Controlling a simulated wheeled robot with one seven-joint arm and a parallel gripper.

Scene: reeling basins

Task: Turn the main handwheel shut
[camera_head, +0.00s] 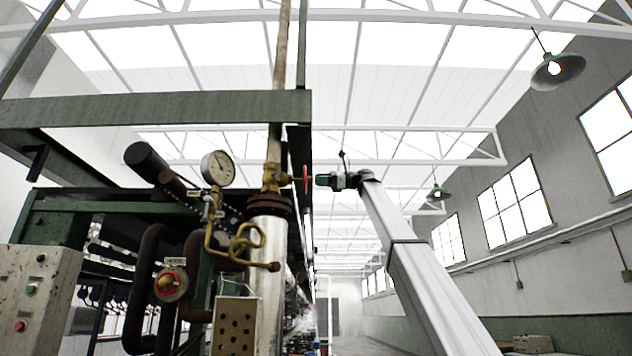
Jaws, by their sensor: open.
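A red handwheel (306,180), seen nearly edge-on, sits on the right side of a brass valve (274,178) at the foot of a vertical pipe. My gripper (317,180) comes in from the right on my pale arm and points left at the wheel. Its tip is right beside the wheel; I cannot tell whether it touches it. The jaws are open, but the fingers are too small to make out clearly. The wheel's face and spokes are hidden by the viewing angle.
A pressure gauge (217,168) with a curled brass tube stands left of the valve. A smaller red-rimmed knob valve (171,283) is lower left, near a control box (38,300). A green beam (150,108) crosses above. The aisle right of the machine looks open.

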